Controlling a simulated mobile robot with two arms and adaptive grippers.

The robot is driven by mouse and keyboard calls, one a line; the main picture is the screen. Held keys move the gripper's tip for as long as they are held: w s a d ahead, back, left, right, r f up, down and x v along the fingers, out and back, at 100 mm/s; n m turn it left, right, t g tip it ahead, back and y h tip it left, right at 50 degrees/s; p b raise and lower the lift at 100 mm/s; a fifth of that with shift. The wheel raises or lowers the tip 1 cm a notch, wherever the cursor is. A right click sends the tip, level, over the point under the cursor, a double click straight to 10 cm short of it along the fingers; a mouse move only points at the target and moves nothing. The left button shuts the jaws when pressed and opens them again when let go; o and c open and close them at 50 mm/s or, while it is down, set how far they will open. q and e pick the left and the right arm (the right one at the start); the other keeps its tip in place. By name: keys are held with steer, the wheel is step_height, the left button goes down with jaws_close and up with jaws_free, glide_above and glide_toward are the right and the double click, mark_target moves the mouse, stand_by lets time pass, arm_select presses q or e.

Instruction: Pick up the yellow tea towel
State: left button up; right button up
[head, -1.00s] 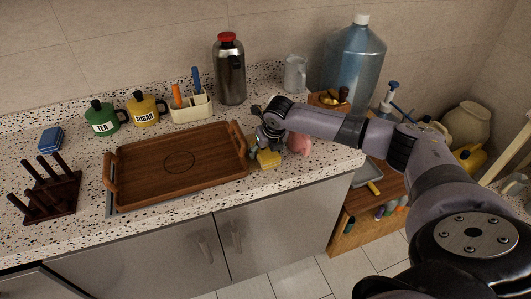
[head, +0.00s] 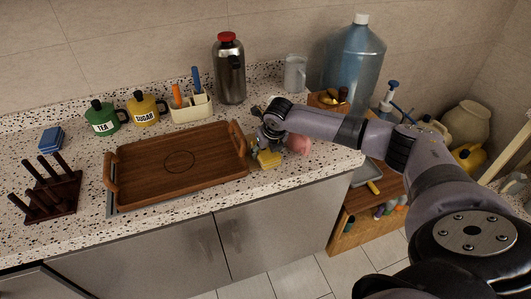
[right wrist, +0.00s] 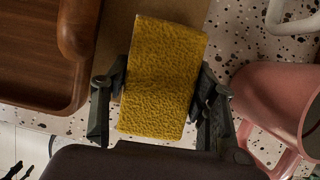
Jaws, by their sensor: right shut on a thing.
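The yellow tea towel (head: 268,159) is a small folded, rough-textured cloth at the right end of the wooden tray, over the counter. In the right wrist view the towel (right wrist: 162,75) lies between the two dark fingers of my right gripper (right wrist: 160,97), which is shut on it. In the head view my right gripper (head: 268,140) is just above and behind the towel and hides part of it. I cannot tell whether the towel still touches the counter. My left gripper is not in view.
The wooden tray (head: 205,183) is close on the left. The counter's front edge is near.

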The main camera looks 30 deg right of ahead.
steer(key=shift+c, duration=1)
steer(key=shift+r+b, duration=0.1)
steer(key=shift+b, duration=0.2)
step_height(320, 180, up, 20)
steer(key=b, duration=0.2)
steer(key=shift+r+b, duration=0.15)
steer(key=shift+b, duration=0.2)
